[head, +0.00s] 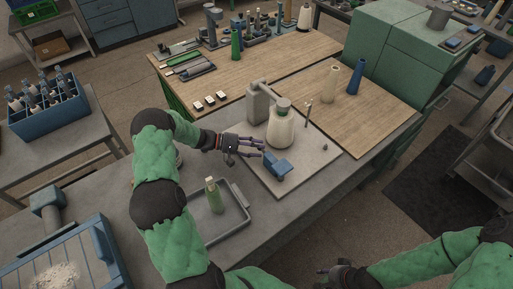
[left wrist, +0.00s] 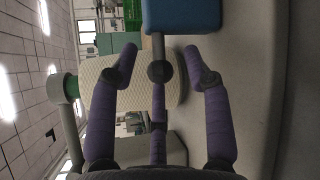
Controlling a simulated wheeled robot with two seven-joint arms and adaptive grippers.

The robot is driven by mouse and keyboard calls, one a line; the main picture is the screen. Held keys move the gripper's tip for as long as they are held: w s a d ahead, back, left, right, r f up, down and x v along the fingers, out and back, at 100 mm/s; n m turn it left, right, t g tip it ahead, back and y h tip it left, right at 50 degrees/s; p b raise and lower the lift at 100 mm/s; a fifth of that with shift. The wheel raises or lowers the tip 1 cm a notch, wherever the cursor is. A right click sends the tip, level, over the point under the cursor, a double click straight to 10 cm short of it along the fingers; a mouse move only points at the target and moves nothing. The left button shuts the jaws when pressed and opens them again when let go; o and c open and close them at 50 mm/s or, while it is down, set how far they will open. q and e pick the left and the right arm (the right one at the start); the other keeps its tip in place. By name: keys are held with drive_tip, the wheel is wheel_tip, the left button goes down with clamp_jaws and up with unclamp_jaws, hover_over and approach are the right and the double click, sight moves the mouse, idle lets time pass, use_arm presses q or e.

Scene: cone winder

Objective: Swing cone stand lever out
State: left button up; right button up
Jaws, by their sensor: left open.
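The cream yarn cone (head: 281,130) with a green top stands upright on the cone stand, beside its grey post (head: 258,104). A blue block (head: 279,168) sits at the front of the stand's plate. In the left wrist view, a short grey lever with a round end (left wrist: 160,71) sticks out from the blue block (left wrist: 181,15). My left gripper (head: 261,149) is open beside the block, in front of the cone. Its purple fingers (left wrist: 160,55) lie either side of the lever; contact cannot be told. My right gripper (head: 327,272) is low in the head view, away from the stand.
A grey tray (head: 239,224) with a green-and-cream bottle (head: 213,195) lies near my left arm. A tan cone (head: 330,82) and a blue cone (head: 356,77) stand on the wooden table behind. A thin upright post (head: 308,115) stands right of the yarn cone.

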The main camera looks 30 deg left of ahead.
use_arm(q)
clamp_jaws()
drive_tip(key=shift+s+a+r+n+t+y+p, duration=0.1)
drive_tip(key=shift+s+n+t+y+p, duration=0.3)
drive_tip(key=shift+s+n+t+y, duration=0.25)
drive_tip(key=shift+s+n+t+y+p, duration=0.4)
drive_tip(key=shift+n+t+y, duration=0.15)
drive_tip(key=shift+n+t, duration=0.3)
drive_tip(key=shift+s+n+t+y, duration=0.6)
drive_tip(key=shift+n+t+y, duration=0.4)
drive_tip(key=shift+y, duration=0.1)
drive_tip(key=shift+s+d+n+t+y, duration=0.2)
drive_tip(key=shift+s+n+t+y, duration=0.15)
drive_tip(key=shift+n+y, duration=0.25)
drive_tip(key=shift+s+d+n+t+y, duration=0.15)
drive_tip(key=shift+s+n+t+y, duration=0.2)
drive_tip(key=shift+n+y, duration=0.25)
drive_tip(key=shift+y, duration=0.3)
